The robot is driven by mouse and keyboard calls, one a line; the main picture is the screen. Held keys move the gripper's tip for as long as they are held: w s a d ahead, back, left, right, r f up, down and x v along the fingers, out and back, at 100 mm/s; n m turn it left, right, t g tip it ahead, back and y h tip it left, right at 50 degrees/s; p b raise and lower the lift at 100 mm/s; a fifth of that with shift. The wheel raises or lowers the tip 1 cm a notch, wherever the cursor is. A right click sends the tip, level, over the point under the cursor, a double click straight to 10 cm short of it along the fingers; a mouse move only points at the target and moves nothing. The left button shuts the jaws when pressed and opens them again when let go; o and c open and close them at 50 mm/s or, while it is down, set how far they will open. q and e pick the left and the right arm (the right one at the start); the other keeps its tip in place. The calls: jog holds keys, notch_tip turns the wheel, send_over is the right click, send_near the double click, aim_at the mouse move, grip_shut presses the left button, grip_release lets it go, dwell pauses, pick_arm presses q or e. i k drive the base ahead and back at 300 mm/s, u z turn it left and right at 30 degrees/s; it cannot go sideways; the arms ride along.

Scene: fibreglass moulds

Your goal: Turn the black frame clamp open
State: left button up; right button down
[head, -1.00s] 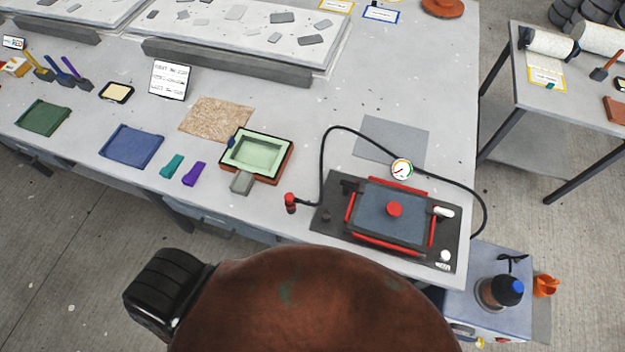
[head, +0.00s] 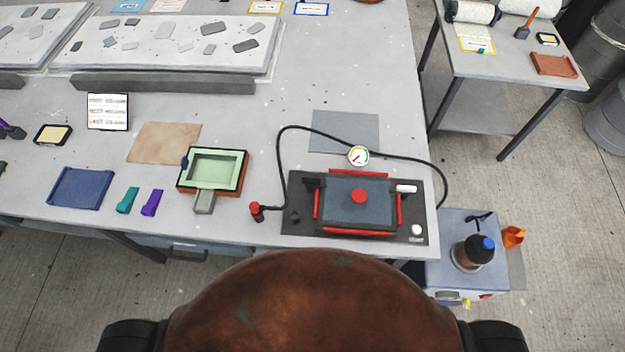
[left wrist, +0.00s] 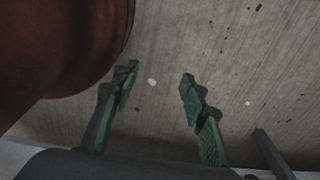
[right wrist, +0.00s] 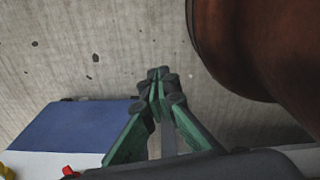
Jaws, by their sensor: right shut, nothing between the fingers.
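The black base plate (head: 292,218) lies near the table's front edge. It carries a blue-grey panel (head: 335,205) edged by red bars, with a red knob (head: 358,196) in the middle. A small black part that looks like the black frame clamp (head: 313,182) sits at the panel's back left corner; how it is turned is too small to tell. A white-handled part (head: 405,188) sits at the back right corner. My left gripper (left wrist: 160,80) is open and empty over the floor. My right gripper (right wrist: 158,76) is shut and empty. Neither gripper shows in the head view.
A black hose with a gauge (head: 358,156) curves behind the plate from a red-topped fitting (head: 257,211). A green mould in a brown tray (head: 213,172) stands to the left.

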aim_at(310, 182)
jog(key=z, duration=1.2)
jog(key=k, duration=0.95)
jog(key=u, duration=1.45)
jog(key=i, duration=0.45)
jog(key=u, duration=0.05)
